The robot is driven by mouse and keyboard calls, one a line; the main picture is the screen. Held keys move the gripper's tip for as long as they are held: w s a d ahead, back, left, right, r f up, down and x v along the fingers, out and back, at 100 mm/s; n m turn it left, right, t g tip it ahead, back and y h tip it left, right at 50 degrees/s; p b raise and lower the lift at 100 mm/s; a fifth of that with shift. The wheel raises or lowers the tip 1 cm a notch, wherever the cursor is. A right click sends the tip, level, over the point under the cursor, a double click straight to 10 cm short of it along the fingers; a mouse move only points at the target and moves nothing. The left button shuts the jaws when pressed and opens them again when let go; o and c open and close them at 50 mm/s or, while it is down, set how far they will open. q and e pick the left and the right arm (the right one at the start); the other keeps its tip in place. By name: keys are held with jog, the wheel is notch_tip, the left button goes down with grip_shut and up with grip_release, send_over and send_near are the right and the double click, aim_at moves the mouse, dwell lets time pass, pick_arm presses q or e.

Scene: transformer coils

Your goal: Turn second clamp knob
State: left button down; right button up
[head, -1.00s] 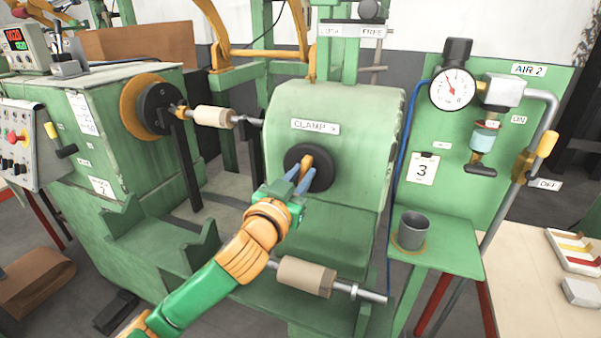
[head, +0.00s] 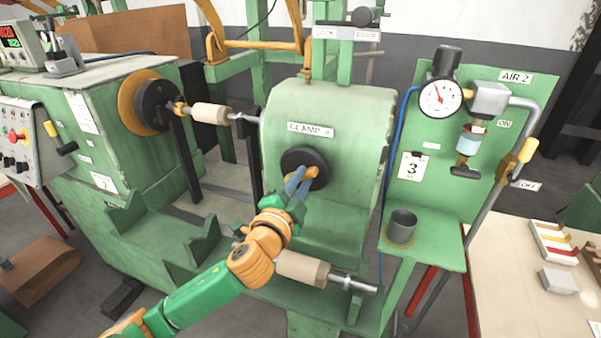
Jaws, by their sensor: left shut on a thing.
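The clamp knob is a black disc (head: 307,157) with an orange grip bar (head: 312,173) on the front of the green housing, under the label "CLAMP 2" (head: 311,130). My left gripper (head: 299,180) reaches up to it from below, its blue fingers shut on the orange bar. The bar lies nearly level, and the fingers hide part of it. My right gripper is not in the head view.
A coil on a shaft (head: 210,113) spans from the orange-rimmed faceplate to the housing. A second coil (head: 302,269) lies on a shaft below, partly behind my left arm. A grey cup (head: 402,225) stands on the right shelf beneath a gauge (head: 440,98).

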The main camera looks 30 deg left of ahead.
pick_arm(q)
jog(key=m+p, duration=0.2)
jog(key=m, duration=0.2)
jog(key=shift+f+m, duration=0.15)
jog(key=shift+m, duration=0.15)
jog(key=m+p, duration=0.2)
jog(key=m, duration=0.3)
jog(key=f+m+p, duration=0.1)
jog(key=m+p, duration=0.2)
jog(key=m, duration=0.2)
jog(key=m+p, duration=0.2)
jog(key=m, duration=0.3)
jog(key=shift+a+f, duration=0.15)
jog(key=shift+a, duration=0.2)
jog(key=shift+m+p, duration=0.3)
jog(key=c, duration=0.8)
grip_release()
jog(key=shift+o, duration=0.2)
jog(key=shift+s+f, duration=0.1)
